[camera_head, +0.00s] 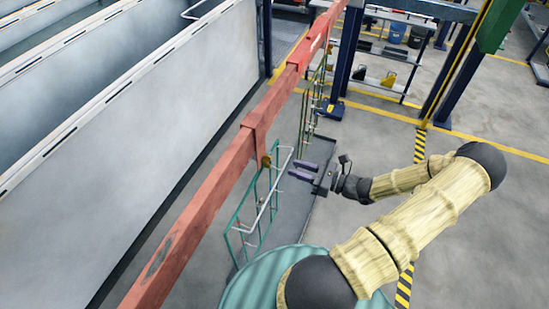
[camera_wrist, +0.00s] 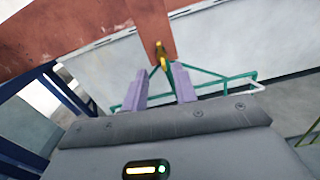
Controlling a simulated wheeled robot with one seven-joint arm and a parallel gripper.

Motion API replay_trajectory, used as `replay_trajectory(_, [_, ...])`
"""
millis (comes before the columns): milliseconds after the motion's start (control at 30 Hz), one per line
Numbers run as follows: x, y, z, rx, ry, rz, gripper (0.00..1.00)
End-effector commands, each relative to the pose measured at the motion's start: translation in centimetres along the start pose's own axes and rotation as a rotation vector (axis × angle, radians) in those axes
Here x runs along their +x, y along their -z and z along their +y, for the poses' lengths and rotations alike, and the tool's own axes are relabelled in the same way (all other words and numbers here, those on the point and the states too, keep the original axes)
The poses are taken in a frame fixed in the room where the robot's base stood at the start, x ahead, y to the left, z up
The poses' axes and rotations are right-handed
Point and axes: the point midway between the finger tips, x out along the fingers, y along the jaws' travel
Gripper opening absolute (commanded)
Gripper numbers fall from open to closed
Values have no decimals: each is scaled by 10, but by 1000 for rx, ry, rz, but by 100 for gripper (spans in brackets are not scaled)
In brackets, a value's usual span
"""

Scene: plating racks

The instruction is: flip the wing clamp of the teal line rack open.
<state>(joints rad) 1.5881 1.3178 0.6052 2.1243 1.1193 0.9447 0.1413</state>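The teal line rack (camera_head: 242,203) hangs below the red beam (camera_head: 205,197), near the middle of the head view. Its brass-yellow wing clamp (camera_head: 266,161) sits at the top of the rack, against the beam's hanger. In the wrist view the clamp (camera_wrist: 162,55) shows just beyond and between my fingertips, with teal bars (camera_wrist: 205,70) spreading below it. My gripper (camera_head: 302,170) is to the right of the clamp, with its two purple fingers apart and nothing between them. It also shows open in the wrist view (camera_wrist: 162,84). I cannot tell the clamp's exact position.
More green racks (camera_head: 308,108) hang farther along the beam. A large pale tank wall (camera_head: 140,130) stands behind the beam on the left. A dark tray (camera_head: 292,205) lies on the floor beneath the rack. The grey floor to the right is mostly free.

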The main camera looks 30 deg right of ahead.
Motion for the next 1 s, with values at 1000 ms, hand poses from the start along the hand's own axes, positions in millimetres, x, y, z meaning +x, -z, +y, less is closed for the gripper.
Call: replay_trajectory(1000, [84,0,0,-1,0,1,0])
